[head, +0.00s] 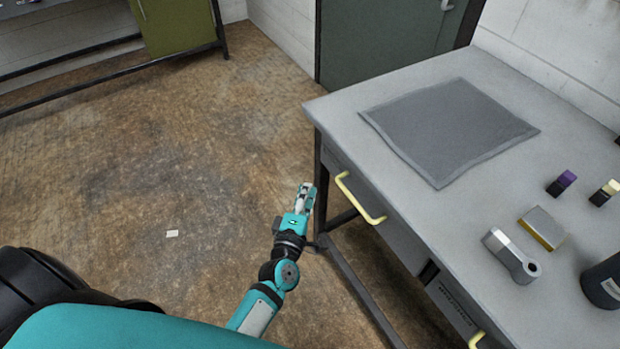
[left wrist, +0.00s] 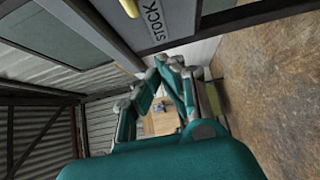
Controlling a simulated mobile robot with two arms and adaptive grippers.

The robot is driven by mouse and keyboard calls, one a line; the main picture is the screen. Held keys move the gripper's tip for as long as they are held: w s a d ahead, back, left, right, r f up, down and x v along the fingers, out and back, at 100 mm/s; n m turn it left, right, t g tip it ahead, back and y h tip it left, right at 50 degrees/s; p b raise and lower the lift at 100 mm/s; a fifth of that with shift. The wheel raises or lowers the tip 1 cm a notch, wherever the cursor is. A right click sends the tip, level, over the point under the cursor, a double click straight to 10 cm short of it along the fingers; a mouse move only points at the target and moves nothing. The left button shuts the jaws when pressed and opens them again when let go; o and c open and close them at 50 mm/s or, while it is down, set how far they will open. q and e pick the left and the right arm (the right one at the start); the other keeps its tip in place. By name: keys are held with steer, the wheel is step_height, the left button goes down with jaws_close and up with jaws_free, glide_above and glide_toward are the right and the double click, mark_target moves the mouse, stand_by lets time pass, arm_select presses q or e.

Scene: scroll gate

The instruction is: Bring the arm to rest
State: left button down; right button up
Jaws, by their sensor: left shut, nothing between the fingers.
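My left gripper (head: 306,198) is teal and grey and hangs in the air over the floor, left of the workbench (head: 330,108). It is close beside the bench's front, near the yellow drawer handle (head: 358,198), and a gap shows between them. The left gripper is shut and empty. In the left wrist view its fingers (left wrist: 170,64) show near the middle, with a label reading STOCK (left wrist: 153,20) on the bench front above them. My right gripper is in neither view.
On the bench lie a grey mat (head: 450,125), a metal part (head: 510,256), a yellow-sided block (head: 543,228), two small capped pieces (head: 561,184) and a dark container (head: 603,284). A green cabinet (head: 175,25) stands at the back. The brown floor (head: 150,150) is mostly clear.

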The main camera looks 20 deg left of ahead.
arm_select(q)
steer(key=s+d+f+m+g+h, duration=0.1)
steer(key=s+f+m+g, duration=0.25)
steer(key=s+f, duration=0.45)
steer(key=s+d+f+m+g+h+p, duration=0.15)
steer(key=s+f+m, duration=0.3)
steer(key=f, duration=0.65)
steer(key=s+d+f+m+g+h, duration=0.15)
steer(key=s+f+m+g, duration=0.3)
steer(key=f, duration=0.55)
steer(key=s+a+f+m+g, duration=0.2)
steer(key=s+f+m, duration=0.1)
steer(key=s, duration=0.5)
steer(key=s+a+f+m+g+y, duration=0.1)
steer(key=s+a+f+m+g, duration=0.2)
steer(key=s, duration=0.6)
steer(key=s+a+f+m+g, duration=0.2)
steer(key=s+f, duration=0.4)
steer(key=s, duration=0.3)
steer(key=shift+s+a+f+m+y+p, duration=0.2)
steer(key=shift+a+m+y+p, duration=0.2)
steer(key=shift+a+m, duration=0.3)
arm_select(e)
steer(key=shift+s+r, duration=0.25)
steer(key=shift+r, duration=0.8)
